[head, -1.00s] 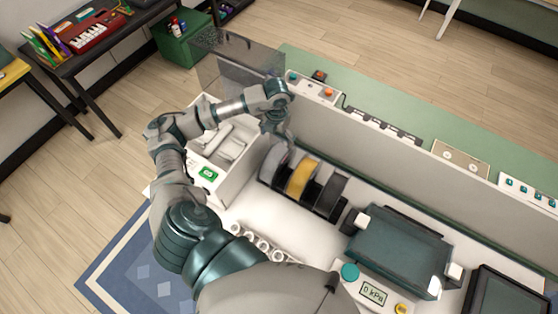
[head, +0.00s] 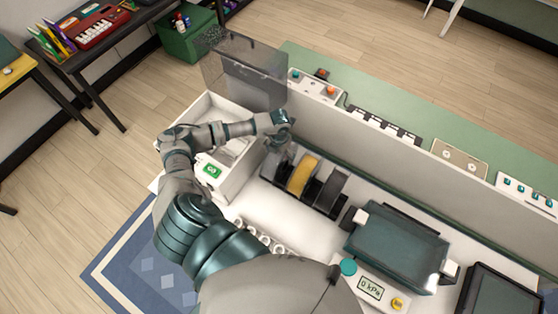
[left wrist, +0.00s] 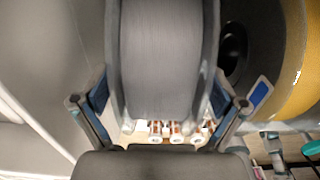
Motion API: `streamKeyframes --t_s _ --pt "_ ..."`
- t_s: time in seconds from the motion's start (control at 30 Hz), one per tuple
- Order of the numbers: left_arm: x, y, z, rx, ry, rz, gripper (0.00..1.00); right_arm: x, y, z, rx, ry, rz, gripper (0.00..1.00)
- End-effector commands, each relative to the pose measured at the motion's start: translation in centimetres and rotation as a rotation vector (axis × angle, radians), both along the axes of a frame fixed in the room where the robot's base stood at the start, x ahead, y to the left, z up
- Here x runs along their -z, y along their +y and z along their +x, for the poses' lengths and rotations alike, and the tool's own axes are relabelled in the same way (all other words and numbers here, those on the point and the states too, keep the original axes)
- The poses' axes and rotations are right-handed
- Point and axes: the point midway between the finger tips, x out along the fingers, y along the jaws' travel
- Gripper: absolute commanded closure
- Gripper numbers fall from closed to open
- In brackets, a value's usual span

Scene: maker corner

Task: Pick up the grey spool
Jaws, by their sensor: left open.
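The grey spool (left wrist: 160,60) fills the middle of the left wrist view, its flanges on both sides. In the head view the grey spool (head: 276,161) is at the left end of a black rack, mostly hidden by my gripper. My left gripper (head: 280,146) is over it, coming down from above. In the left wrist view its open fingers (left wrist: 160,97) are on either side of the spool, near the flanges; whether they touch cannot be told. My right gripper is not in view.
A yellow spool (head: 302,176) stands close to the right of the grey one, with a dark spool (head: 331,190) beyond. A white box with a clear raised lid (head: 244,75) is at the left. A grey panel (head: 400,140) runs behind. A teal-topped device (head: 398,247) is at the right.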

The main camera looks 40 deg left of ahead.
Motion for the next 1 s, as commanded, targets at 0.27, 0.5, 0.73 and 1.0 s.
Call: streamKeyframes --t_s 0.27,0.5,0.73,1.0 --pt "0.0 0.2 0.0 -0.001 0.001 -0.002 0.48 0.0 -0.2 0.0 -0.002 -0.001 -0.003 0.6" --pt "-0.1 0.2 0.1 -0.001 -0.002 -0.003 1.0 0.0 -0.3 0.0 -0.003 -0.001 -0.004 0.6" --pt "0.0 0.2 0.1 -0.001 -0.002 -0.002 1.0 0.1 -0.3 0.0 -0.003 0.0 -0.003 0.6" --pt "-1.4 0.2 0.2 0.0 -0.005 -0.001 1.0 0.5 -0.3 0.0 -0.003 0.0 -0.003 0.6"
